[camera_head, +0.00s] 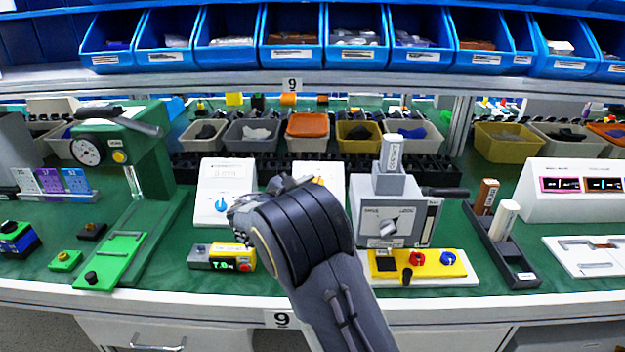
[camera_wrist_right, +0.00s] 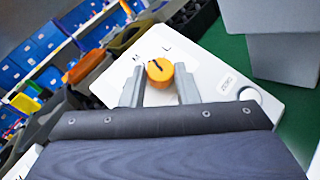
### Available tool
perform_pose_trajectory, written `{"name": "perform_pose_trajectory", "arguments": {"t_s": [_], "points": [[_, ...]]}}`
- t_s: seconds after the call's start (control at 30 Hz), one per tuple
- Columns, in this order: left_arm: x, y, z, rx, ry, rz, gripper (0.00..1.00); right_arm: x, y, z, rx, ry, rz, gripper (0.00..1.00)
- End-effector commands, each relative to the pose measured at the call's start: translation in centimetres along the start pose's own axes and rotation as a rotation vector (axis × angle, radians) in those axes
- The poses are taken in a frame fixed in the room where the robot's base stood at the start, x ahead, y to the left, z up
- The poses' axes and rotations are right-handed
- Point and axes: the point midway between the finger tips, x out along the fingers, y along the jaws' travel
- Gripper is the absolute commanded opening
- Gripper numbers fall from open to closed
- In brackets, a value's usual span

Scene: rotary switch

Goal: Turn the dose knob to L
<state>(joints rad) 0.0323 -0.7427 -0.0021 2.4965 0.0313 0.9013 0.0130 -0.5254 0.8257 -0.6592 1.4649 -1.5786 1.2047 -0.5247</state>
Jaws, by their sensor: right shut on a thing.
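The orange dose knob (camera_wrist_right: 159,72) sits on a white sloped box (camera_wrist_right: 205,68) with the letters M and L printed beside it. A dark mark shows on the knob's upper-left part, on the side of the letters; its exact setting is hard to read. My right gripper (camera_wrist_right: 158,90) has one finger on each side of the knob and is shut on it. In the head view my right wrist hides most of the white box (camera_head: 318,170), and only a bit of orange (camera_head: 318,181) shows. My left gripper is not in view.
A white box with a blue knob (camera_head: 221,205) stands left of my gripper. A grey device with a dial (camera_head: 388,226) stands close on the right. A yellow button panel (camera_head: 430,264) and a small timer box (camera_head: 222,258) lie in front on the green bench.

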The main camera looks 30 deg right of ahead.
Motion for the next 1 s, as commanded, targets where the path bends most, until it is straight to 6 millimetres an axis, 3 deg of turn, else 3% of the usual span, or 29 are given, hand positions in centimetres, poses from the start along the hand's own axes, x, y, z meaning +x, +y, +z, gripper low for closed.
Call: {"name": "perform_pose_trajectory", "arguments": {"t_s": [0.03, 0.5, 1.0], "points": [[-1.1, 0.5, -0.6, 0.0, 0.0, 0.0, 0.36, -0.1, 0.4, 0.5, 0.021, 0.002, -0.035, 0.05], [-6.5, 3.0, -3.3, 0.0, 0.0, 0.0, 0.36, 0.2, 1.3, 0.8, 0.268, 0.023, -0.399, 0.05], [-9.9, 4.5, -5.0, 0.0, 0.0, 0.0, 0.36, 0.5, 1.5, 0.6, 0.438, 0.038, -0.649, 0.05]]}}
